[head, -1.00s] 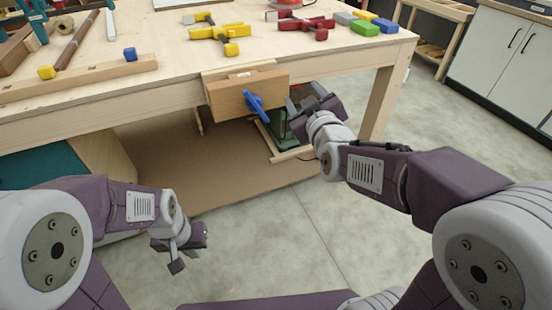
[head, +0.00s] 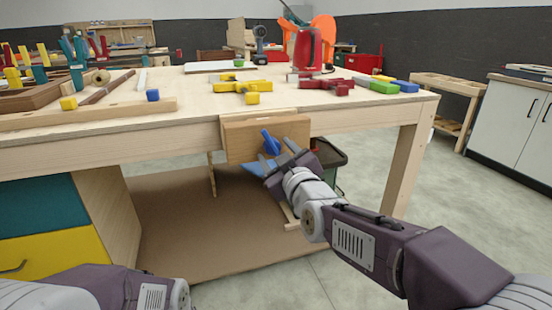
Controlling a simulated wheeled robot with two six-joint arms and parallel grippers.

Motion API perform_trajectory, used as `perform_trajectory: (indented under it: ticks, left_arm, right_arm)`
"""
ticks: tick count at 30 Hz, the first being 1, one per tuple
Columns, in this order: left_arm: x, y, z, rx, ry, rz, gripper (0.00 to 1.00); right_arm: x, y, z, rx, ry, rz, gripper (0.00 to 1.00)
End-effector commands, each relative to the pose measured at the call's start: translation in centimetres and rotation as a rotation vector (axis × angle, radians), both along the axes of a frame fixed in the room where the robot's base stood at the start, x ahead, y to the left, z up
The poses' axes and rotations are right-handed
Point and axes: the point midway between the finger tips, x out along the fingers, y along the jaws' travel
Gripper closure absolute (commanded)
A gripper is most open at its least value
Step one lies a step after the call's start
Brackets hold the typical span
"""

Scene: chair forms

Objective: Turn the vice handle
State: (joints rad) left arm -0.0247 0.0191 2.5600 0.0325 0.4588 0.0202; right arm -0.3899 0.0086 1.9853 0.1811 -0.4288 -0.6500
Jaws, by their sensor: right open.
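The wooden vice (head: 239,143) is fixed to the front edge of the workbench (head: 190,112). Its blue handle (head: 268,138) sits on the vice's front face and looks tilted. My right gripper (head: 278,154) is open, with its fingers at the handle, one on each side of it in the picture. I cannot tell whether the fingers touch it. The fingers hide part of the handle's lower end. Of my left arm only the forearm shows at the bottom left; its gripper is out of the picture.
On the bench stand yellow clamps (head: 240,88), red clamps (head: 328,86), a green block (head: 383,87) and a red kettle-like thing (head: 307,50). A dark bin (head: 330,155) stands behind my right gripper. Teal and yellow drawers (head: 50,255) are at left. Floor at right is clear.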

Motion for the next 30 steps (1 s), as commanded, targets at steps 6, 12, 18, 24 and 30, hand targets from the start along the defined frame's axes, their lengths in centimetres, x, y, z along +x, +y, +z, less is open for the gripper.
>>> perform_trajectory:
  ticks: [6, 12, 18, 24, 30]
  left_arm:
    - [0.00, 0.00, -0.17, 0.000, 0.000, 0.000, 1.00]
    - [0.00, 0.00, -0.16, 0.000, 0.000, 0.000, 1.00]
    - [0.00, 0.00, -0.17, 0.000, 0.000, 0.000, 1.00]
    - [0.00, -0.01, -0.28, 0.000, 0.000, 0.000, 1.00]
    - [0.00, 0.00, -0.60, 0.000, 0.000, 0.000, 1.00]
  right_arm:
    - [0.67, 0.18, 0.06, 0.000, 0.000, -0.001, 0.44]
    - [0.64, 0.17, 0.06, 0.000, 0.000, -0.001, 0.69]
    - [0.62, 0.17, 0.05, 0.001, 0.000, -0.001, 1.00]
    - [0.61, 0.19, 0.00, 0.030, 0.009, -0.001, 1.00]
    - [0.58, 0.24, -0.10, 0.131, 0.043, 0.000, 1.00]
